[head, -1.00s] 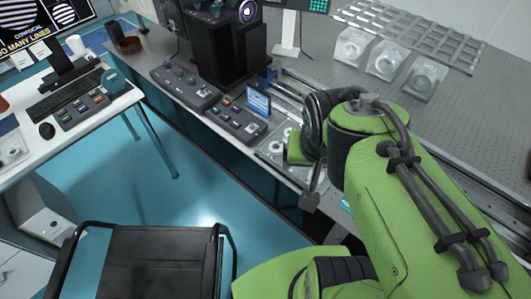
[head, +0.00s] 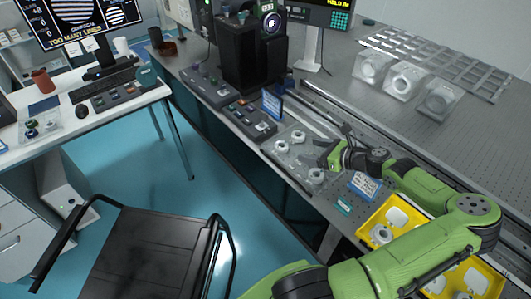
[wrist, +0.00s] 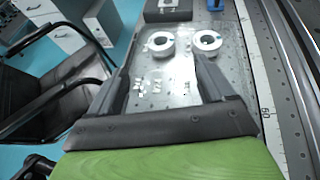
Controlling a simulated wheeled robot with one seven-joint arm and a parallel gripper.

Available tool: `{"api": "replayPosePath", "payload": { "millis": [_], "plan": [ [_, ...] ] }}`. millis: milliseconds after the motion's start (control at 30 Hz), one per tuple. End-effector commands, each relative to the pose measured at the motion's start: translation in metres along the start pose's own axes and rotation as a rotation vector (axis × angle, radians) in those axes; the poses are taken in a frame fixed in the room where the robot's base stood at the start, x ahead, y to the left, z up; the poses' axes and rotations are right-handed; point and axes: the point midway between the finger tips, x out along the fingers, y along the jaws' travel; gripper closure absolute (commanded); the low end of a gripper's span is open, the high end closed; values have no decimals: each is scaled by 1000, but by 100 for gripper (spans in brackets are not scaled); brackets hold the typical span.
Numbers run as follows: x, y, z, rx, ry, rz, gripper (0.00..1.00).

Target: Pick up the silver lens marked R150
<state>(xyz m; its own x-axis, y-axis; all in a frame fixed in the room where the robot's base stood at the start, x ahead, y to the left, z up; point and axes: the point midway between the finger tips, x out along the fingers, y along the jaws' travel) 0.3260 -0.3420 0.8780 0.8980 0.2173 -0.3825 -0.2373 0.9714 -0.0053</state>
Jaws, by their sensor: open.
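Several silver ring-shaped lenses, one of them a lens (head: 298,136) at the back, lie on a clear tray on the bench in the head view. I cannot read any R150 marking, so I cannot tell which lens it is. The wrist view shows two silver lenses side by side beyond my fingers, a left lens (wrist: 159,43) and a right lens (wrist: 206,42). My gripper (wrist: 160,68) is open and empty between its dark fingers. In the head view my gripper (head: 322,156) is over the tray's right side, close to the lenses.
A blue-framed sign (head: 272,104) and a control box (head: 249,122) stand behind the tray. Another sign (head: 365,186) stands at its right. A yellow tray (head: 372,217) is nearer me. A metal rail runs along the bench. A black chair (head: 150,255) stands on the floor.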

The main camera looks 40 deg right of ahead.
Motion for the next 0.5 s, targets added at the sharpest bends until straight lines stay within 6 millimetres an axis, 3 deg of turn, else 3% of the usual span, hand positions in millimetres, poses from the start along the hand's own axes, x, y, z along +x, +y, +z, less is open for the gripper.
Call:
{"api": "replayPosePath", "payload": {
  "millis": [233, 500],
  "plan": [
    [48, 0, -2, 9, -7, 0, 18],
    [88, 1, -4, 7, -6, 1, 18]
  ]
}}
